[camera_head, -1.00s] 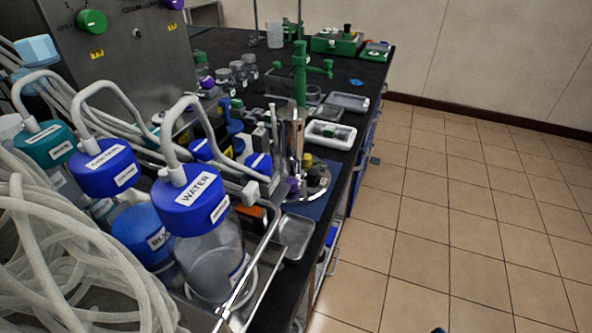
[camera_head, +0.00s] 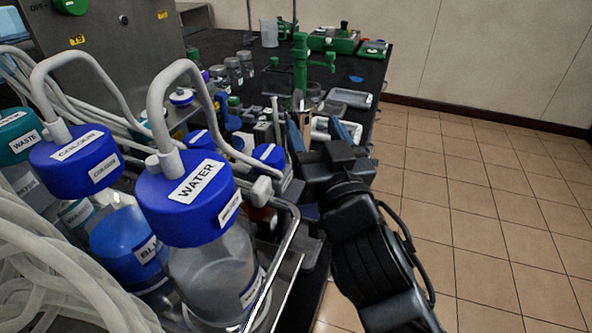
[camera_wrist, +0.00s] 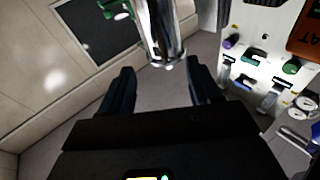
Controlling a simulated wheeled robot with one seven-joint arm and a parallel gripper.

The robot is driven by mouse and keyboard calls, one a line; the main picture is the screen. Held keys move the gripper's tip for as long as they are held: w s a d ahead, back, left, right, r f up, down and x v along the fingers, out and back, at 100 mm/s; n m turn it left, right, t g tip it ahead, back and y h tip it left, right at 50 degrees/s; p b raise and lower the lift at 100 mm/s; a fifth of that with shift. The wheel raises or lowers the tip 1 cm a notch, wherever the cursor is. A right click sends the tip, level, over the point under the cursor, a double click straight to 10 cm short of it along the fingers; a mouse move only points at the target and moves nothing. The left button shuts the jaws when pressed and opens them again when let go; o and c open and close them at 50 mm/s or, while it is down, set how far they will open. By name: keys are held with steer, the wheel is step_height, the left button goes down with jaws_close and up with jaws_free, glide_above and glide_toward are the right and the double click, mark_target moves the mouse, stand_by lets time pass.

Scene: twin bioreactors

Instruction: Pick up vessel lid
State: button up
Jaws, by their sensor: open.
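My gripper (camera_head: 320,128) is over the bench's right edge in the head view, its two fingers spread. In the wrist view my gripper (camera_wrist: 161,68) is open with nothing between the fingers. A shiny upright metal cylinder (camera_wrist: 163,35) stands just beyond the fingertips, roughly centred between them, with a visible gap. In the head view the arm and gripper hide nearly all of that metal piece. I cannot make out a separate vessel lid in either view.
Blue-capped bottles, one labelled WATER (camera_head: 192,195), and looping tubes crowd the left front. A green tap fitting (camera_head: 300,60) stands behind the gripper. A grey tray (camera_head: 349,97) lies near the bench edge. The tiled floor (camera_head: 490,190) at right is clear.

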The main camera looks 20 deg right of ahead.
mark_target(295, 107)
steer(key=shift+w+a+f+b, duration=0.25)
steer(key=shift+w+f+b, duration=0.05)
steer(key=shift+w+f, duration=0.45)
steer(key=shift+n, duration=0.3)
steer(key=shift+p+x, duration=0.85)
steer(key=shift+x, duration=3)
steer(key=shift+c, duration=0.2)
steer(key=shift+f, duration=0.1)
jaws_close()
steer(key=shift+r, duration=0.35)
